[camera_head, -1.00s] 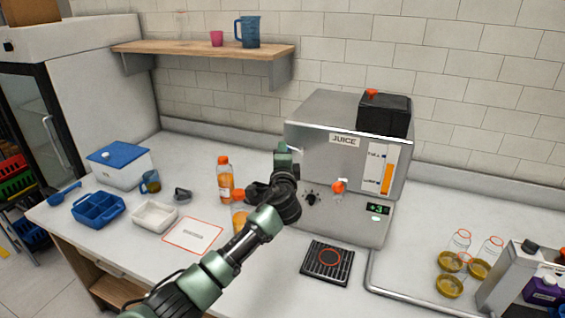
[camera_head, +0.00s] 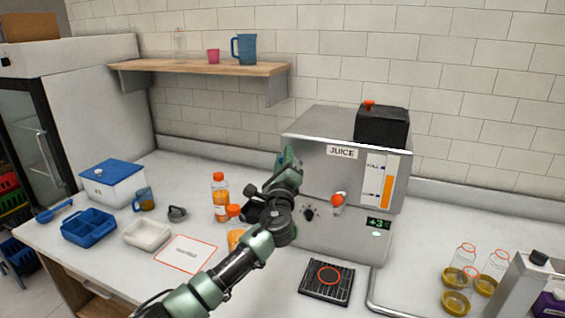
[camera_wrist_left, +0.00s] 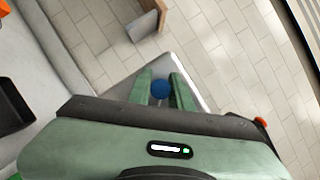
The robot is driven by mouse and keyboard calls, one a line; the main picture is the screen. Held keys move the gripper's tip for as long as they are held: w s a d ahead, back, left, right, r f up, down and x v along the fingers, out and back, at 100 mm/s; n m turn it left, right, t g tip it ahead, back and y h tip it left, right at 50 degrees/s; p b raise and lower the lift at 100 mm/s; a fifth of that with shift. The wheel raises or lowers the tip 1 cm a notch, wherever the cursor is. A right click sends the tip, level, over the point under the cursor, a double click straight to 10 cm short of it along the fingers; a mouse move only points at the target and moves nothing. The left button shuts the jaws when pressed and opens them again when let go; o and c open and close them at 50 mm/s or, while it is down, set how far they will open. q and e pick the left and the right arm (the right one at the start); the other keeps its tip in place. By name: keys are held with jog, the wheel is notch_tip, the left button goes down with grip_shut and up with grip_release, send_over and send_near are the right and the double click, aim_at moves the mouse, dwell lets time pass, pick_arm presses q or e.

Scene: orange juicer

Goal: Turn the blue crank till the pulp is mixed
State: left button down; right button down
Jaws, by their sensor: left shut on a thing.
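The steel juicer (camera_head: 325,160), labelled JUICE, stands on the counter by the wall. My left gripper (camera_head: 289,160) is at its left side in the head view. The left wrist view shows the blue round knob of the crank (camera_wrist_left: 160,89) between the two green fingers of the left gripper (camera_wrist_left: 159,84), which are shut on it. In the head view the crank is hidden behind the gripper and arm. The pulp cannot be seen. My right gripper is in neither view.
Orange bottles (camera_head: 220,198) stand close left of my left arm. A black drip grate (camera_head: 327,283) lies before the juicer. Jars (camera_head: 456,302) stand at right.

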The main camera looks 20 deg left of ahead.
pick_arm(q)
jog(key=shift+d+r+m, duration=0.1)
jog(key=shift+r+m, duration=0.2)
jog(key=c, duration=1.3)
grip_release()
jog(key=shift+d+f, duration=0.1)
jog(key=shift+f, duration=0.1)
jog(key=shift+s+f, duration=0.15)
jog(key=shift+s, duration=0.1)
jog(key=b+v, duration=0.1)
jog(key=v, duration=0.6)
jog(key=shift+s+d, duration=0.1)
